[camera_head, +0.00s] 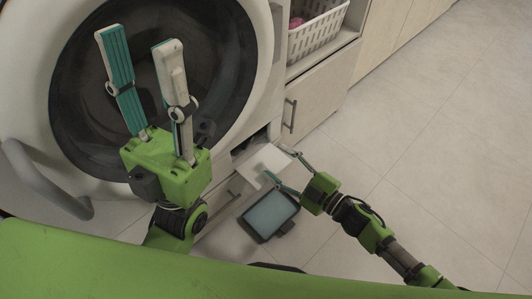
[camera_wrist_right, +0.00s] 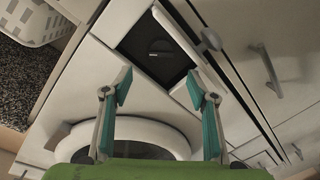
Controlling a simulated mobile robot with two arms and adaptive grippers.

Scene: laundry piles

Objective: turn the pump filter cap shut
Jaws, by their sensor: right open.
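The pump filter cap (camera_wrist_right: 160,48) is a dark round knob with a pale slot mark, inside a dark square recess (camera_wrist_right: 135,45) in the washer's front. In the head view the cap is hidden. A white flap (camera_head: 265,160) stands open at the recess. My right gripper (camera_wrist_right: 160,86) is open and empty, with its fingers apart short of the recess; in the head view it is by the flap (camera_head: 277,164). My left gripper (camera_head: 140,40) is open and empty, raised in front of the washer's round door (camera_head: 215,75).
A dark shallow tray (camera_head: 249,229) with a blue-grey inside lies on the floor below the flap. A white laundry basket (camera_head: 318,37) sits on a shelf above a handled drawer (camera_head: 318,98). The tiled floor at the right is clear.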

